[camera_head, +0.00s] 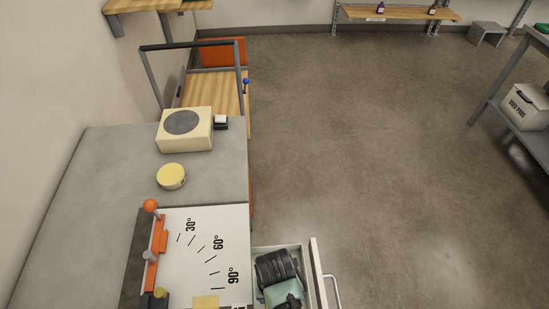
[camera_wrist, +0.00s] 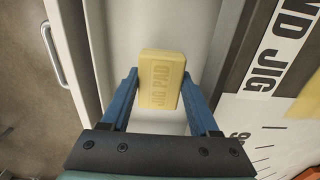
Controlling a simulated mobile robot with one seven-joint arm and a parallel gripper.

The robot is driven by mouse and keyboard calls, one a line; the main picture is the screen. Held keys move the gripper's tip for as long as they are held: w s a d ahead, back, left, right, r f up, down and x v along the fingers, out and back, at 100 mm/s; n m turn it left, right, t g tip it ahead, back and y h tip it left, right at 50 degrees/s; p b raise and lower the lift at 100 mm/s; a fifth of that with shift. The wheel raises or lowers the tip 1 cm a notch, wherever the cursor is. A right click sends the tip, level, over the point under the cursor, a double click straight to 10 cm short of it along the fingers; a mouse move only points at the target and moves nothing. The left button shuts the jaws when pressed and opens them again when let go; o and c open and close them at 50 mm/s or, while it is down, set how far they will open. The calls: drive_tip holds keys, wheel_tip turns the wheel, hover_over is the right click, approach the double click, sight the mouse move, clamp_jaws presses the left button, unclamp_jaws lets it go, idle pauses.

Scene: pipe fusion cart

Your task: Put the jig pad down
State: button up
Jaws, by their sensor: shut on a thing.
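In the head view my dark and green wrist covers part of the drawer (camera_head: 318,270), and the held pad is hidden there. The bend jig board (camera_head: 205,250) with angle marks lies beside the drawer, with a flat yellow patch (camera_head: 205,302) on it.
On the grey cart top (camera_head: 110,165) stand a cream box with a grey disc (camera_head: 185,130) and a round yellow-topped piece (camera_head: 171,177). An orange lever (camera_head: 151,206) rises at the jig's left edge. The floor to the right is clear.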

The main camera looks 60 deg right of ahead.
drive_tip(key=shift+f, duration=2.15)
drive_tip(key=shift+f+b, duration=0.2)
drive_tip(key=shift+b, duration=0.1)
drive_tip(key=o, duration=0.9)
drive_tip(key=shift+r, duration=0.15)
wheel_tip(320, 180, up, 12)
drive_tip(key=shift+r+p, duration=0.1)
drive_tip(key=shift+p, duration=0.35)
drive_tip(key=shift+w, duration=0.1)
